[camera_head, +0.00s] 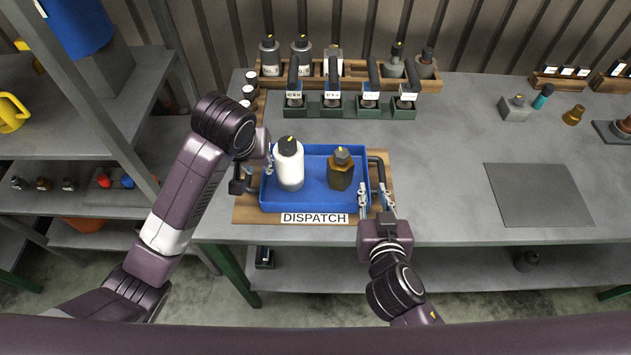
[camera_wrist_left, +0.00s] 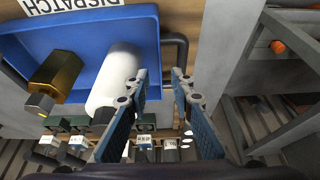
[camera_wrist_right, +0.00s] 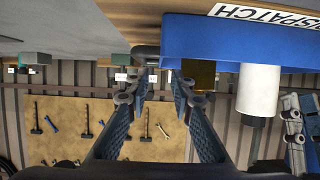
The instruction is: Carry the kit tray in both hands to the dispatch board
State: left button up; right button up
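The blue kit tray (camera_head: 315,203) sits on the wooden dispatch board (camera_head: 247,212), behind its DISPATCH label (camera_head: 314,218). My left gripper (camera_head: 252,172) is at the tray's left handle (camera_head: 251,187). Its fingers are apart in the left wrist view (camera_wrist_left: 158,78), with the handle (camera_wrist_left: 182,48) close beyond the tips. My right gripper (camera_head: 373,192) is at the right handle (camera_head: 380,168). Its fingers are apart in the right wrist view (camera_wrist_right: 158,82); whether they touch the handle is unclear.
A wooden rack of bottles (camera_head: 430,86) and a green holder (camera_head: 350,112) stand behind the tray. A dark grey mat (camera_head: 538,194) lies to the right on the grey bench (camera_head: 450,150). Shelving (camera_head: 85,140) stands at the left. The bench between board and mat is clear.

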jog(key=shift+v, duration=1.35)
pick_arm(q)
jog(key=shift+f, duration=0.1)
